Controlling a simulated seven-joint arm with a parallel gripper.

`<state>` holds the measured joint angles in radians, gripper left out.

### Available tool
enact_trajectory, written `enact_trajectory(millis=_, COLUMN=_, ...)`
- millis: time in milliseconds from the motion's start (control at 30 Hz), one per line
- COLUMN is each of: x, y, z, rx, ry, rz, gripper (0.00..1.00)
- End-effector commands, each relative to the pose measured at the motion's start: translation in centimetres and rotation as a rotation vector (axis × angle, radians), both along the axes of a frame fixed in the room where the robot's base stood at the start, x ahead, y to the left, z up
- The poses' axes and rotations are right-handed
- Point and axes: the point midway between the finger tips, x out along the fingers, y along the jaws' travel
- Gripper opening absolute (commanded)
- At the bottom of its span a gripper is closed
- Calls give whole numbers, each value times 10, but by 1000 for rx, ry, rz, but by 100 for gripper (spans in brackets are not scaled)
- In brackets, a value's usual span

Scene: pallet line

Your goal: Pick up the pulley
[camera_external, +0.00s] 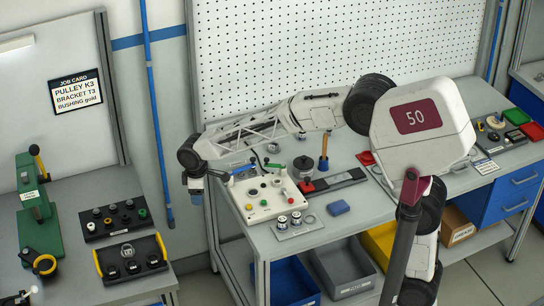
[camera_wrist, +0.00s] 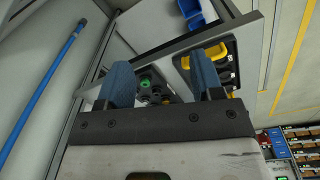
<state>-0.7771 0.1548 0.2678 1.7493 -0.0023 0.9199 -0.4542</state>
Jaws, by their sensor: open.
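I cannot tell for sure which part is the pulley. Several small round parts stand in a black tray (camera_external: 118,234) on the left bench. Several dark and metallic round parts sit in a black tray with yellow handles (camera_external: 98,263) in front of it. My gripper (camera_external: 194,184) hangs from the outstretched arm, near the left end of the middle bench, apart from both trays. In the wrist view, my gripper's blue fingers (camera_wrist: 163,82) are spread with nothing held. Round parts, one with a green ring (camera_wrist: 145,98), show beyond and between them.
A green press (camera_external: 35,210) stands at the left bench's far left. The middle bench holds a white fixture board (camera_external: 262,198), two silver parts on a plate (camera_external: 290,222) and a blue block (camera_external: 338,207). A job card (camera_external: 75,91) reads PULLEY K3. A gap separates the benches.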

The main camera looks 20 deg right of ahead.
Motion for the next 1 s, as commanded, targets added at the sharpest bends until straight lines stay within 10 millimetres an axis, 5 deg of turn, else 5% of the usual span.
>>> enact_trajectory(millis=300, x=-32, y=120, z=-60, rx=-24, ry=19, rz=197, gripper=60)
enact_trajectory(millis=500, x=-55, y=174, z=-92, rx=-34, ry=27, rz=291, gripper=60)
enact_trajectory(millis=700, x=-67, y=198, z=-106, rx=-38, ry=30, rz=335, gripper=60)
enact_trajectory(millis=1000, x=-68, y=200, z=-107, rx=-39, ry=31, rz=339, gripper=60)
